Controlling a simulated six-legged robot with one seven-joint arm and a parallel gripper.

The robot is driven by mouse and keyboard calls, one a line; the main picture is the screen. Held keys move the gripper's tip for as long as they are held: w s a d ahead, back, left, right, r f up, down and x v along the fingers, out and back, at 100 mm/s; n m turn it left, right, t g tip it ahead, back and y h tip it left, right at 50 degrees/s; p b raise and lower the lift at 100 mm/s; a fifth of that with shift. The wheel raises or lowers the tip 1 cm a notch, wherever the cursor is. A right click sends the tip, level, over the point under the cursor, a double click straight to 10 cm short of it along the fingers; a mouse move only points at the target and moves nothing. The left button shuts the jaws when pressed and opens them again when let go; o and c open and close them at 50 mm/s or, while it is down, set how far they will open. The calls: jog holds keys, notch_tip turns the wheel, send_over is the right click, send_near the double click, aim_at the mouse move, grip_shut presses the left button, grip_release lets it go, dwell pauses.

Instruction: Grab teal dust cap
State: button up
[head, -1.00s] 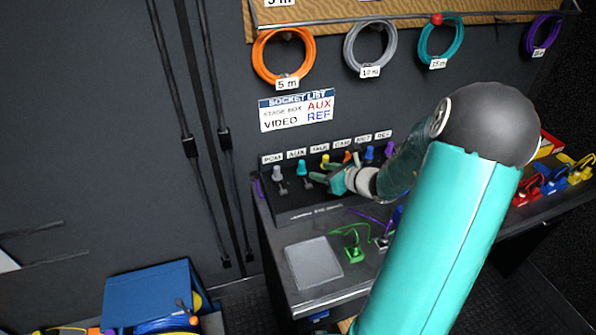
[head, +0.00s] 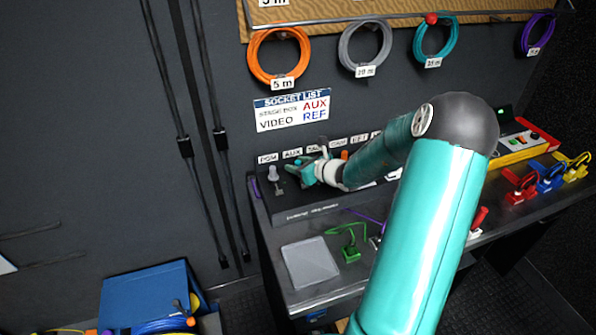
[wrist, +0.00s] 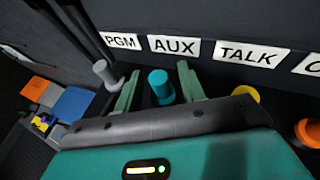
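The teal dust cap (wrist: 160,84) stands under the AUX label (wrist: 174,46) in the wrist view. My gripper (wrist: 160,76) is open, with one finger on each side of the cap. A gap shows between the cap and each finger, so they look apart. In the head view my gripper (head: 304,170) is at the socket panel near the AUX label, and the cap cannot be told clearly from my teal fingers there.
The grey cap (wrist: 104,73) under PGM is close left of my gripper. A yellow cap (wrist: 245,94) and an orange cap (wrist: 308,132) stand to the right. A grey pad (head: 311,262) and a green connector (head: 350,252) lie on the desk in front.

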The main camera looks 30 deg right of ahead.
grip_shut()
